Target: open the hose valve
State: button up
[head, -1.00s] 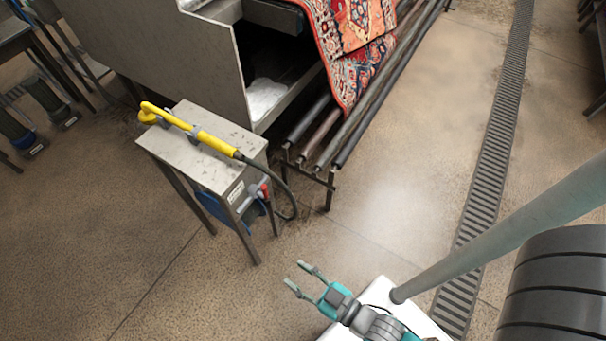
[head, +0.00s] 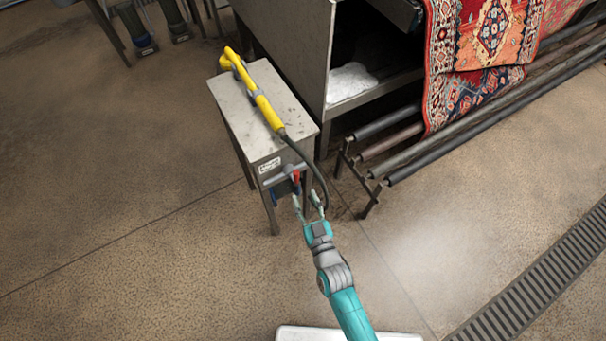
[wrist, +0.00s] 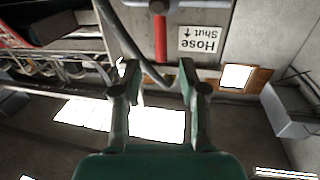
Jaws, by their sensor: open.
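The hose valve's red handle (head: 296,177) is on the front of the small metal stand (head: 240,98), below its top. In the wrist view the red handle (wrist: 160,38) sits beyond the fingertips, near the top of the picture, beside a label (wrist: 200,39) that reads "Hose Shut" with an arrow. My gripper (head: 308,200) is open and empty, just in front of and below the valve; it also shows in the wrist view (wrist: 157,72). The dark hose (head: 318,175) runs down from the yellow wand (head: 262,100) past the gripper.
Metal rollers (head: 400,155) on a low frame stand right of the stand. A patterned rug (head: 490,60) hangs from the large metal machine (head: 290,45) behind. A floor drain grate (head: 545,270) lies at right. Floor left of the stand is clear.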

aim_at(297, 178)
jog(key=x, duration=0.8)
jog(key=shift+w+a, duration=0.15)
jog(key=shift+w, duration=0.05)
grip_shut()
